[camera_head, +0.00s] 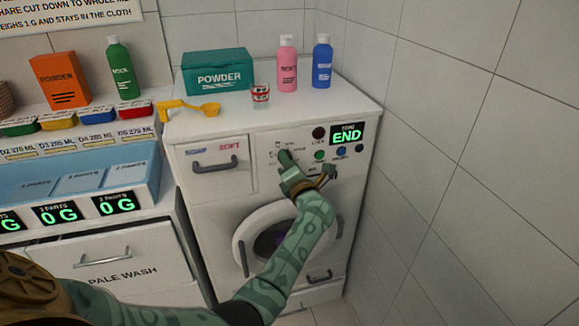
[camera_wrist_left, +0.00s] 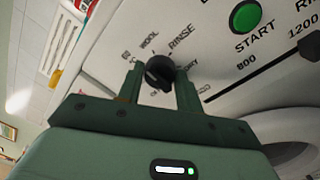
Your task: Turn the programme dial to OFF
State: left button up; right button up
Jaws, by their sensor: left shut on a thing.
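The programme dial (camera_wrist_left: 159,70) is a small black knob on the washing machine's white panel. WOOL and RINSE are printed around it in the left wrist view, with another label partly hidden at its right. My left gripper (camera_head: 287,157) reaches the panel in the head view and largely covers the dial there. In the left wrist view its two green fingers stand on either side of the dial, shut on it. I cannot tell which label the dial points to, and no OFF label is readable. My right gripper is not in view.
The washing machine (camera_head: 217,178) shows END on its display (camera_head: 347,134). A green START button (camera_wrist_left: 245,16) lies right of the dial. A teal POWDER box (camera_head: 218,76), bottles and a glass (camera_head: 260,95) stand on top. A tiled wall (camera_head: 480,150) is close on the right.

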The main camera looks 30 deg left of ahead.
pick_arm(q)
jog(key=n+b, duration=0.7)
jog(key=n, duration=0.5)
jog(key=n+h+b, duration=0.1)
jog(key=n+b, duration=0.7)
jog(key=n, duration=0.5)
jog(key=shift+s+g, duration=0.1)
jog(key=shift+g, duration=0.2)
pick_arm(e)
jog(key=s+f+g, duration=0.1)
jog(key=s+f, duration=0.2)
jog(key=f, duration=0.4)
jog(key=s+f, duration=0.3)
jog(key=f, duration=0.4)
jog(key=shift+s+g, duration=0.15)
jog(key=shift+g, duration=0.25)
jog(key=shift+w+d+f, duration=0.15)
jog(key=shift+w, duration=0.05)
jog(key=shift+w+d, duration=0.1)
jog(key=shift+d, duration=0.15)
pick_arm(q)
jog(key=o, duration=1)
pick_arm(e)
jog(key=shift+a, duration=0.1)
